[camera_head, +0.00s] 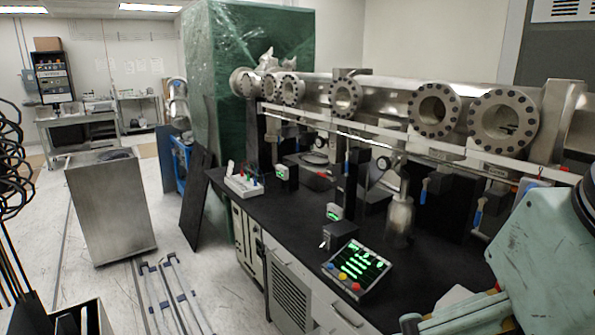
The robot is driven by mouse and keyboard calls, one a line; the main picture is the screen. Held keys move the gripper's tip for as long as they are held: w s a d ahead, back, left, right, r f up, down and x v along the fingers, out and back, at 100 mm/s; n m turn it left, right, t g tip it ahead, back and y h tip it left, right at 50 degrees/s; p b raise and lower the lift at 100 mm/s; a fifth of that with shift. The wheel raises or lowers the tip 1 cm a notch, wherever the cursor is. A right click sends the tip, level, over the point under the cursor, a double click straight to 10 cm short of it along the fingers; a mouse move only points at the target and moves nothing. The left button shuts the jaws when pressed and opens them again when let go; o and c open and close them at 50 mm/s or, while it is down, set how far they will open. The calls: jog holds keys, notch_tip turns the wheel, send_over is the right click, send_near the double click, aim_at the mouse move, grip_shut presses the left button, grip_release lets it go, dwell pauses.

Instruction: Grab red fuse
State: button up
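A small white block (243,186) stands on the black bench top toward its far left end. It carries several small upright coloured pieces, with red, green and blue among them. The red piece (242,172) is tiny here, and I cannot make out its exact shape or how it sits in the block. My teal arm (545,245) fills the lower right corner, well away from the block. My gripper's fingers are not seen in this view.
A control panel with green lights (357,268) stands on the front of the black bench (430,255). Small green-lit boxes stand behind it. A large flanged steel tube (390,95) runs above the bench. A metal cabinet (110,205) stands on the floor at left.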

jog(key=c, duration=2.5)
jog(key=shift+c, duration=0.2)
